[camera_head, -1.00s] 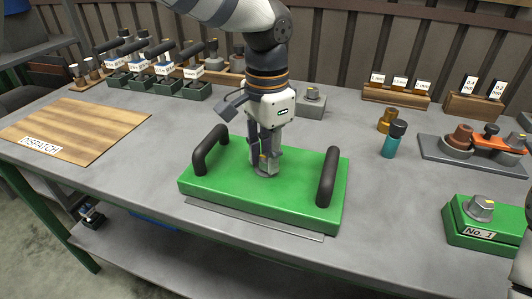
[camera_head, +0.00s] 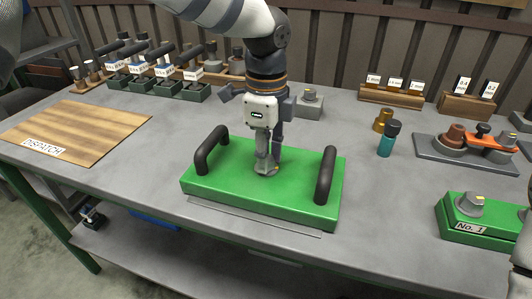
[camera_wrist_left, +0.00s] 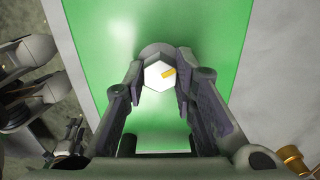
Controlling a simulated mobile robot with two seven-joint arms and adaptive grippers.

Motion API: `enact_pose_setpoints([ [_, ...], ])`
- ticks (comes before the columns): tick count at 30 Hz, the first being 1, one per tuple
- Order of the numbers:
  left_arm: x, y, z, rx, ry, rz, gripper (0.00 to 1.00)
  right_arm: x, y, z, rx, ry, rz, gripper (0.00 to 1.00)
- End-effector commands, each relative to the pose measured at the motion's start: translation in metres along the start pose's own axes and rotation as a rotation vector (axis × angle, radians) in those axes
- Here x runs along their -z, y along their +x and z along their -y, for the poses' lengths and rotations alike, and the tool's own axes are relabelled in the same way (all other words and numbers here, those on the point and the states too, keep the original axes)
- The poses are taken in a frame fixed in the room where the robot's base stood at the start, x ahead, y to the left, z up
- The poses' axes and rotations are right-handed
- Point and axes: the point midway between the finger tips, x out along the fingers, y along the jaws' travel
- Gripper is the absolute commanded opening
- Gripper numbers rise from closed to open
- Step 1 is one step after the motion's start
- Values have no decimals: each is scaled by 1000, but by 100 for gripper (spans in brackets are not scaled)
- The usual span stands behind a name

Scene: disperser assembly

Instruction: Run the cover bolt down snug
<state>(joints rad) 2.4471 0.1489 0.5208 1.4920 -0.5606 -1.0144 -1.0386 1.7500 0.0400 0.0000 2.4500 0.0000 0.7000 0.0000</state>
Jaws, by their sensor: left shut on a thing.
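The green cover (camera_head: 225,185) lies flat on the grey bench, with a black handle on each side. It fills the middle of the left wrist view (camera_wrist_left: 110,30). In the head view the fingers hide most of the bolt. My right gripper's fingers are not in view.
A green block marked No. 1 (camera_head: 485,233) with a hex piece on top stands at the right. A teal bottle (camera_head: 387,146), brass parts (camera_head: 383,120) and a grey tray (camera_head: 440,154) lie behind it. The wooden DISPATCH board (camera_head: 85,125) is at the left.

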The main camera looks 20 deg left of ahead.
Motion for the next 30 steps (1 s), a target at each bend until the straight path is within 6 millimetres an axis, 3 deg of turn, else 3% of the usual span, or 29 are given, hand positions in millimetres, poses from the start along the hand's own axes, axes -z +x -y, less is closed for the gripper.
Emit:
enact_pose_setpoints([
  [15, 0, 2, -1, -3, 449, -1, 0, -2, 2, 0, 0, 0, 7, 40],
  [30, 0, 2, -1, -5, 652, -2, 0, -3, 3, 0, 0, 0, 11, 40],
])
